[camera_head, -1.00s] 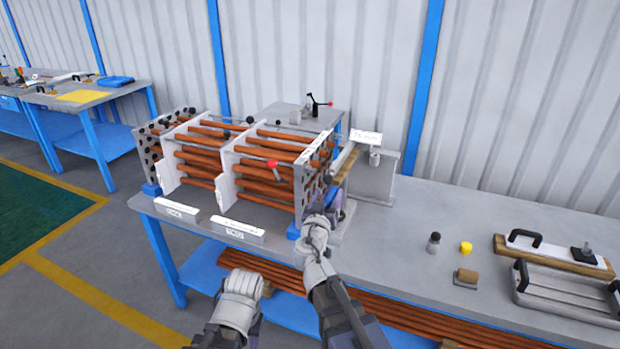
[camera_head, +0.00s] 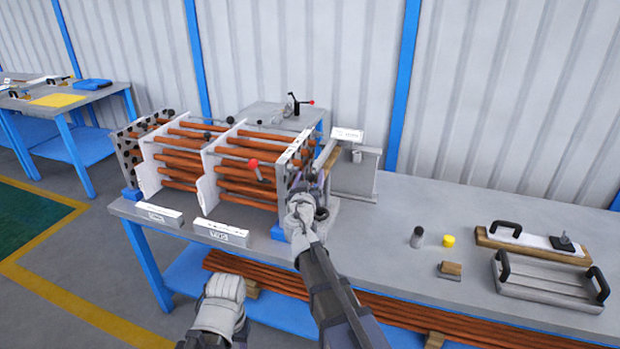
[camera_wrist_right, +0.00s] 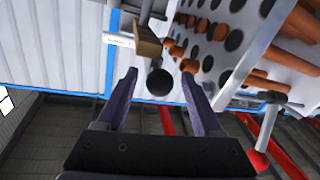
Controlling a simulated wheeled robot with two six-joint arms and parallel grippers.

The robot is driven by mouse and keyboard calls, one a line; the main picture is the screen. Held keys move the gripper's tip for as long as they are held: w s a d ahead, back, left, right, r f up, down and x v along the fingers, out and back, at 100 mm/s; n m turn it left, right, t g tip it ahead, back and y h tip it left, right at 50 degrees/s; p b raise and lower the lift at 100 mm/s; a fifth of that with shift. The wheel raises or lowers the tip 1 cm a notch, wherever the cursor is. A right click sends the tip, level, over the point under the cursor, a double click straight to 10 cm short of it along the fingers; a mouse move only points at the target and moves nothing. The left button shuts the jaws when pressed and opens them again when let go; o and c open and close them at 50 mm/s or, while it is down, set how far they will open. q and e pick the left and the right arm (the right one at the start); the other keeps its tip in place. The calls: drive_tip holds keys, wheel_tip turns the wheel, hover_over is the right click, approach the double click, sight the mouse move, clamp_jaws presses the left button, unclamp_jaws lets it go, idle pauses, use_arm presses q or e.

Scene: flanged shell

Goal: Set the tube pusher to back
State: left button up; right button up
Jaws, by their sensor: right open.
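The flanged shell (camera_head: 208,192) stands on the bench with rows of copper tubes and a holed plate at its right end. I take this knobbed part for the tube pusher, but cannot be sure. My right gripper (camera_head: 310,183) is at the plate's front right; in the wrist view its open fingers (camera_wrist_right: 163,88) point toward the knob, one on each side, with nothing gripped. My left arm's end (camera_head: 222,290) is low in front of the bench; its jaws are not discernible.
A red-knobbed rod (camera_head: 253,163) stands out from the shell's front. A grey stand with a white label (camera_head: 347,134) is behind the right gripper. A dark cylinder (camera_head: 417,238), a yellow cap (camera_head: 448,240) and a handled tray (camera_head: 548,283) are at right.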

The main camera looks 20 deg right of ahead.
drive_tip(key=shift+c, duration=0.2)
clamp_jaws()
idle(0.4)
idle(0.8)
